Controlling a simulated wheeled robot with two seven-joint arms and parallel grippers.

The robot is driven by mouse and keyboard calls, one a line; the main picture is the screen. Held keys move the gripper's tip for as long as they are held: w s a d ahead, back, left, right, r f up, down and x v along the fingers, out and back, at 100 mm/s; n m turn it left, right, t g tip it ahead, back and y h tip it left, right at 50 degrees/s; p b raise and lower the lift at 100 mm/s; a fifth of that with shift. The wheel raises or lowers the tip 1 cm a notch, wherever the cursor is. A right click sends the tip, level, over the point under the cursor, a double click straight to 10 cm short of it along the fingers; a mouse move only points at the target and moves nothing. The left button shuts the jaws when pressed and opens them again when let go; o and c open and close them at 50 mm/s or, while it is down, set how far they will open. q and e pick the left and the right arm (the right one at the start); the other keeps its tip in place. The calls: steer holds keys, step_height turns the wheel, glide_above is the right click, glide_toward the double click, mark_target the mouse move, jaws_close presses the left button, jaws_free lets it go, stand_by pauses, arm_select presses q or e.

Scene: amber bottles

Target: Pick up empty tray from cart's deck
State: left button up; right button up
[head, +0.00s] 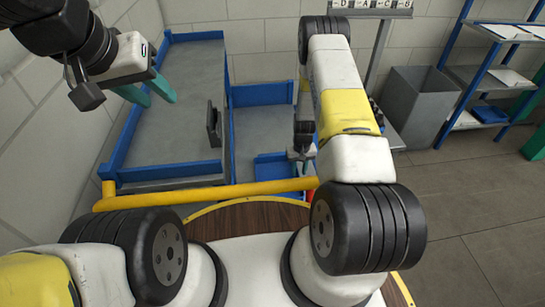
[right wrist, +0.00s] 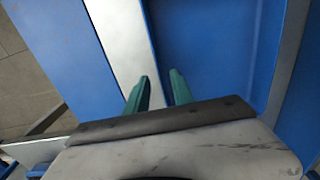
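A cart with blue rims, a grey deck (head: 180,105) and a yellow handle bar (head: 215,192) stands in front of me. A blue, tray-like piece (head: 272,166) shows low at its right part; I cannot tell for sure whether it is the empty tray. My right gripper (right wrist: 160,88) points down over blue surfaces, its green fingers apart with nothing seen between them. Blue panels (right wrist: 225,45) lie beyond the fingers; contact cannot be told. My arm partly hides this gripper in the head view. My left gripper (head: 149,90) is open and empty above the deck's left side.
A dark upright plate (head: 213,125) stands at the deck's right edge. A grey bin (head: 415,105) and a blue-framed shelf (head: 480,75) are at the right. A white block wall (head: 265,35) closes the back. The floor at right is clear.

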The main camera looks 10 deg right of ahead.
steer(key=shift+f, duration=1.55)
jaws_close()
